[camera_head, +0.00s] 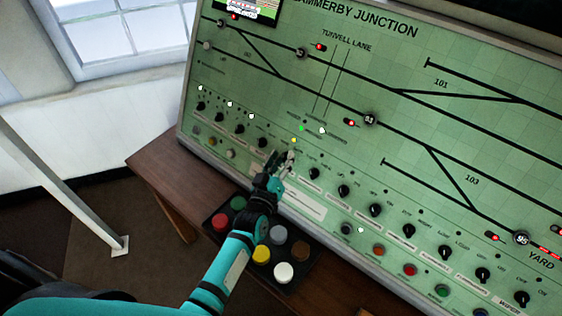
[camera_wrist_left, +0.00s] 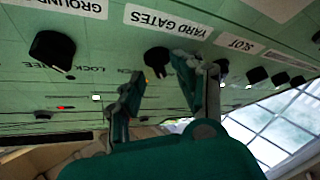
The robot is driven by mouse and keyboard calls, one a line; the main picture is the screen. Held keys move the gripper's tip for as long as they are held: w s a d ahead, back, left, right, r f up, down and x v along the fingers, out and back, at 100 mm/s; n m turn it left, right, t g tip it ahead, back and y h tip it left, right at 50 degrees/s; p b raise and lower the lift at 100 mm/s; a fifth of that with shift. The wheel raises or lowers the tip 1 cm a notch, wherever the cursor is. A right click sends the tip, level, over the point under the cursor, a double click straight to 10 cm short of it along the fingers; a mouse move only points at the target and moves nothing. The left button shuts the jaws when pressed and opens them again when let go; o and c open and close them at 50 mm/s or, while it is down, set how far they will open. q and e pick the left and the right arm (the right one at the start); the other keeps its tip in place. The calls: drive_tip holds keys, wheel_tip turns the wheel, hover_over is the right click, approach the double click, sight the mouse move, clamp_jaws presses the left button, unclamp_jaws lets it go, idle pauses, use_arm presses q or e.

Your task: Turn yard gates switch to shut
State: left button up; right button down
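The green control panel (camera_head: 330,90) fills the right of the head view. In the left wrist view, a black rotary knob (camera_wrist_left: 157,61) sits beside the white "YARD GATES" label (camera_wrist_left: 166,24), which appears upside down. My left gripper (camera_head: 284,162) is at the lower panel, in the row of black knobs. The wrist view shows its two fingers (camera_wrist_left: 160,78) apart, with the yard gates knob in the gap between their tips. Whether the fingers touch the knob cannot be told. In the head view the gripper hides this knob. My right gripper is not in view.
Neighbouring black knobs stand close by: one near the "GROUND" label (camera_wrist_left: 51,50) and one at the other side (camera_head: 262,142). A dark tray (camera_head: 233,270) of coloured round pieces lies on the brown desk (camera_head: 160,165) below my left arm. A window (camera_head: 115,30) is behind.

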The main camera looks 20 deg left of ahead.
use_arm(q)
drive_tip(key=s, duration=1.2)
drive_tip(key=shift+a, duration=0.25)
